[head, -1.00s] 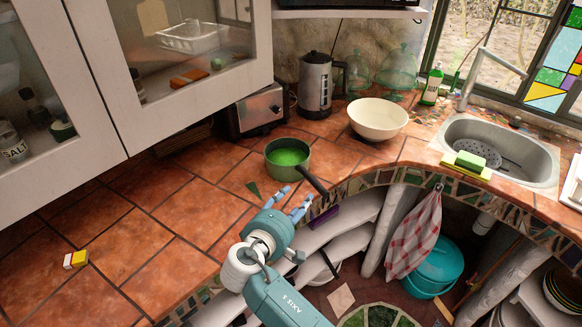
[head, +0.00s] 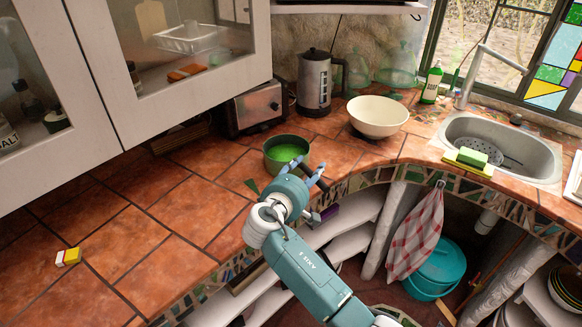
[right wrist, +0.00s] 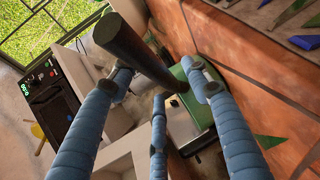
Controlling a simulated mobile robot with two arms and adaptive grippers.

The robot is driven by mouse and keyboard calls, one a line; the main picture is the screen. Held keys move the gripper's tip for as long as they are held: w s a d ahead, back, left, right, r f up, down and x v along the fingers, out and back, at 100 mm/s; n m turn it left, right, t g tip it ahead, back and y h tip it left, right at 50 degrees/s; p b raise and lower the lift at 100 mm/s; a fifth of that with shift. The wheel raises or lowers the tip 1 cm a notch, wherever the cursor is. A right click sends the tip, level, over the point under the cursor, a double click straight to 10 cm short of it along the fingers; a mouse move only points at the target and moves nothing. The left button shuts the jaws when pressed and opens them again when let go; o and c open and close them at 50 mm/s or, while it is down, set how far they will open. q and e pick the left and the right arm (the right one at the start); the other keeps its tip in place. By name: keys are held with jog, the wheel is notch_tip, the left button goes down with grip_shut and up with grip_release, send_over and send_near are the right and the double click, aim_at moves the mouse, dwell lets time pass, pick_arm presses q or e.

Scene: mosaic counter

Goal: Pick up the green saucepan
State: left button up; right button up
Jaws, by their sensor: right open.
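The green saucepan (head: 286,153) stands on the tiled counter, bright green inside, with its dark handle pointing to the front right. My right gripper (head: 309,172) is at the handle in the head view and hides much of it. In the right wrist view the dark handle (right wrist: 137,50) runs between the spread blue fingers of the right gripper (right wrist: 160,95), and a green part of the pan (right wrist: 190,100) shows behind them. The fingers are open; I cannot tell whether any touches the handle. My left gripper is not in view.
A cream bowl (head: 378,117) stands to the right of the pan, and a kettle (head: 315,82) and toaster (head: 255,107) stand behind. A small yellow, white and red box (head: 68,257) lies at left. The counter edge curves in front, with open shelves below.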

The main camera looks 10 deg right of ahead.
jog(key=shift+w+d+f, duration=0.3)
jog(key=shift+w, duration=0.2)
jog(key=shift+s+a+r, duration=0.1)
jog(key=shift+s+r, duration=0.05)
jog(key=c, duration=0.7)
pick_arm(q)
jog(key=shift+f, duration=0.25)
pick_arm(e)
grip_shut()
jog(key=shift+r, duration=0.3)
jog(key=shift+w+f, duration=0.1)
jog(key=shift+w, duration=0.1)
pick_arm(q)
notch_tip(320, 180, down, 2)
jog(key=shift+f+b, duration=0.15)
jog(key=shift+b, duration=0.95)
pick_arm(e)
notch_tip(320, 180, up, 20)
jog(key=shift+c, duration=0.9)
grip_release()
grip_shut()
